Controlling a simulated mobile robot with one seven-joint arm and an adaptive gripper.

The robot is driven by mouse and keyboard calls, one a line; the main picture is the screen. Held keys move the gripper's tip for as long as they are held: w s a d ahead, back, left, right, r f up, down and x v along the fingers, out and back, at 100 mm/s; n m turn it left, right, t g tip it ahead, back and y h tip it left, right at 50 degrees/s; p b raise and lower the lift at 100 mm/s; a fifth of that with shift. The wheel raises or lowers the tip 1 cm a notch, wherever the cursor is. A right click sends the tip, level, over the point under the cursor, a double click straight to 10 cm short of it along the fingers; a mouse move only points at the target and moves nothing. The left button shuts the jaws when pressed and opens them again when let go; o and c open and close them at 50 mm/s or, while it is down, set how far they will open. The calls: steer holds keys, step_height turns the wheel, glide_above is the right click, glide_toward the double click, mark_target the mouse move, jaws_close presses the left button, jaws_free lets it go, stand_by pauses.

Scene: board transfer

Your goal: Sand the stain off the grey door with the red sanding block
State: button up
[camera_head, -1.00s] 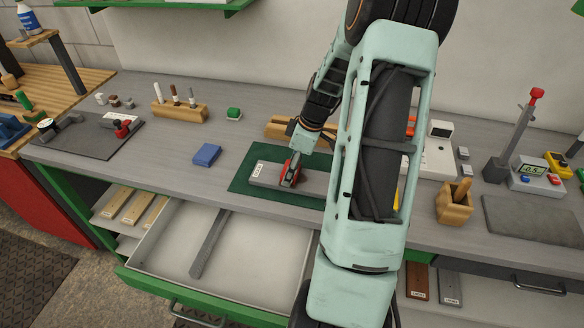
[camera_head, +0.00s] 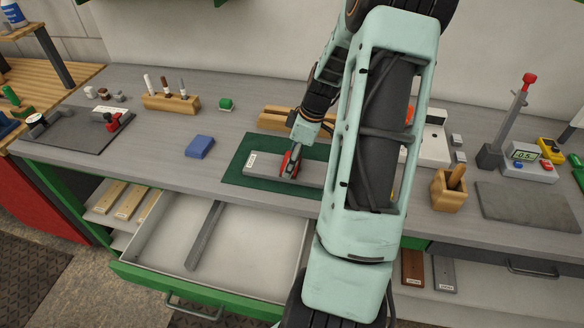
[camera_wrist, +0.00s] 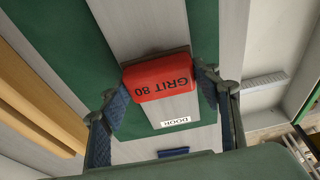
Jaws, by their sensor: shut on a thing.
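The grey door (camera_head: 310,172) is a flat grey board with a white label at its left end, lying on a green mat (camera_head: 234,172). Its right part is hidden behind my arm in the head view. My gripper (camera_head: 290,163) is over the door, shut on the red sanding block (camera_wrist: 158,78). The block is marked "GRIT 80" in the wrist view and sits between the two fingers, at the door's face. Whether it touches the door is hard to tell. The door (camera_wrist: 150,25) with its "DOOR" label also shows there. I see no stain on the visible parts.
A blue block (camera_head: 200,147) lies left of the mat. A wooden holder (camera_head: 170,103) and a wooden piece (camera_head: 275,119) stand behind. An open drawer (camera_head: 265,250) is below the bench front. A wooden cup (camera_head: 448,192) stands right of my arm.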

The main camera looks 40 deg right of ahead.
mark_target(300, 170)
steer(key=shift+s+d+r, duration=0.1)
steer(key=shift+s+d, duration=0.9)
steer(key=shift+s, duration=0.15)
steer(key=shift+w+a+b, duration=0.55)
steer(key=shift+w+a, duration=0.5)
steer(key=shift+w, duration=0.1)
steer(key=shift+w+a, duration=0.65)
steer(key=shift+w, duration=0.05)
steer(key=shift+s+d+b, duration=0.35)
steer(key=shift+s+d, duration=1.35)
steer(key=shift+s, duration=0.25)
steer(key=shift+w+a, duration=0.65)
steer(key=shift+w, duration=0.15)
steer(key=shift+w+a+b, duration=0.55)
steer(key=shift+w+a, duration=0.5)
steer(key=shift+w, duration=0.05)
steer(key=shift+f, duration=0.2)
